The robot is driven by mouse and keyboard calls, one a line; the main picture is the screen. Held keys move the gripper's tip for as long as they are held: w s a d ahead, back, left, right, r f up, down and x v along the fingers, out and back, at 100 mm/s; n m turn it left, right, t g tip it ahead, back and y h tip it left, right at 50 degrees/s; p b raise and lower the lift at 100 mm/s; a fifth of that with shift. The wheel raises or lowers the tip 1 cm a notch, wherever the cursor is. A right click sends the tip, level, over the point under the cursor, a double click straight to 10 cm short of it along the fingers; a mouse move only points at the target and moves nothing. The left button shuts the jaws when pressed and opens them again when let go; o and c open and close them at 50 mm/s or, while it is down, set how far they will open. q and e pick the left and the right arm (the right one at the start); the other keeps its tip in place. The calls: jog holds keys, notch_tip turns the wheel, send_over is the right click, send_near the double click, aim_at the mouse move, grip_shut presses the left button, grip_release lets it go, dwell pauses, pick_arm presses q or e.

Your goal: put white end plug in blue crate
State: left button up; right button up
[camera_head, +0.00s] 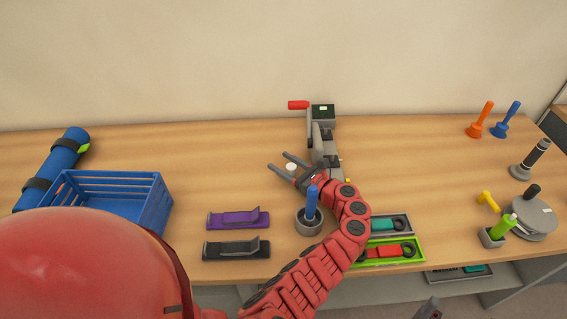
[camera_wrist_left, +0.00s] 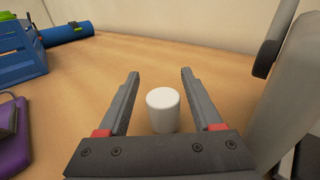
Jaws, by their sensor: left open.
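The white end plug (camera_head: 291,167) is a short white cylinder standing upright on the wooden bench. In the left wrist view the end plug (camera_wrist_left: 163,110) is between the two fingers, with a gap on each side. My left gripper (camera_head: 277,160) is open around it; its fingertips (camera_wrist_left: 160,73) reach past the plug. The blue crate (camera_head: 152,212) is a slatted box at the left of the bench, partly hidden by my red body. Its corner shows in the left wrist view (camera_wrist_left: 22,60). A grey part at the bottom edge seems to be my right gripper (camera_head: 428,309), mostly cut off.
A grey device with a red handle (camera_head: 298,105) stands just right of my left gripper. Purple (camera_head: 238,218) and black (camera_head: 237,248) holders lie between crate and cup. Bench behind them is clear.

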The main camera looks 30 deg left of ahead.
pick_arm(q)
jog(key=shift+s+f, duration=0.15)
jog(key=shift+f, duration=0.25)
jog(key=shift+r, duration=0.3)
jog(key=p+v, duration=0.1)
jog(key=v, duration=0.3)
jog(key=r+p+v, duration=0.1)
jog(key=v, duration=0.2)
jog(key=shift+p, duration=0.35)
jog(key=shift+d, duration=0.25)
jog(key=shift+r, duration=0.1)
